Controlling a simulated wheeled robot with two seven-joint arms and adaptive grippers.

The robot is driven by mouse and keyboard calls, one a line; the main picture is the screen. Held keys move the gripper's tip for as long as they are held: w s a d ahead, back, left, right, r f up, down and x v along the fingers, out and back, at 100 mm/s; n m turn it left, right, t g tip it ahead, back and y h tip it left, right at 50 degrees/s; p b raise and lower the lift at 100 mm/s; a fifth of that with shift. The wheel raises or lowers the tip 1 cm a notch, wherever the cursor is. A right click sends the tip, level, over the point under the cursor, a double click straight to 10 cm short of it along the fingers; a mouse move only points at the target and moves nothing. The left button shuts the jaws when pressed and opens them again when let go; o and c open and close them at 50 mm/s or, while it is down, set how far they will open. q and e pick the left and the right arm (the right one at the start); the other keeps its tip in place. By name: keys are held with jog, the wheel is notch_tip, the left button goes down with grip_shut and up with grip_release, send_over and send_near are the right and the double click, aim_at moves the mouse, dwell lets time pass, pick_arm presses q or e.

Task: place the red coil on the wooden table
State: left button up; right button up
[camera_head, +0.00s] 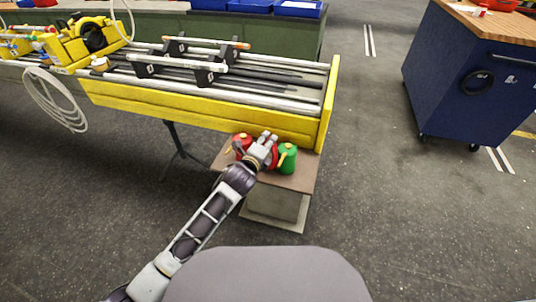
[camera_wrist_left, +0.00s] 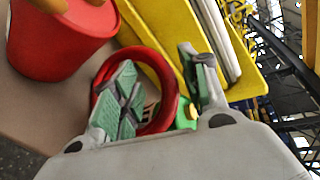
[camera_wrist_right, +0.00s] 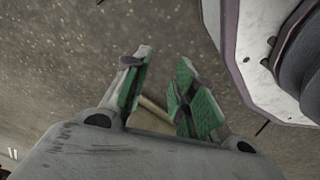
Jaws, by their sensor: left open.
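The red coil (camera_wrist_left: 168,88) is a ring beside my left gripper (camera_wrist_left: 160,92) in the left wrist view. My left gripper is open, and the ring's right side shows between its fingers; one finger hides part of the ring. In the head view the left gripper (camera_head: 266,142) is over a small brown-topped stand (camera_head: 302,183), and a bit of the coil (camera_head: 274,156) shows beside it. A wood-topped blue cabinet (camera_head: 500,24) stands at the right. My right gripper (camera_wrist_right: 160,90) is open above the floor, with no object seen between its fingers.
A red canister (camera_head: 241,141) and a green canister (camera_head: 288,158) flank the left gripper on the stand. A yellow-framed boom (camera_head: 200,106) with pipes lies just behind. Open floor separates the stand from the cabinet.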

pick_arm(q)
jog(key=shift+w+d+f, duration=0.15)
jog(key=shift+w+d, duration=0.05)
jog(key=shift+w, duration=0.3)
grip_shut()
dwell(0.4)
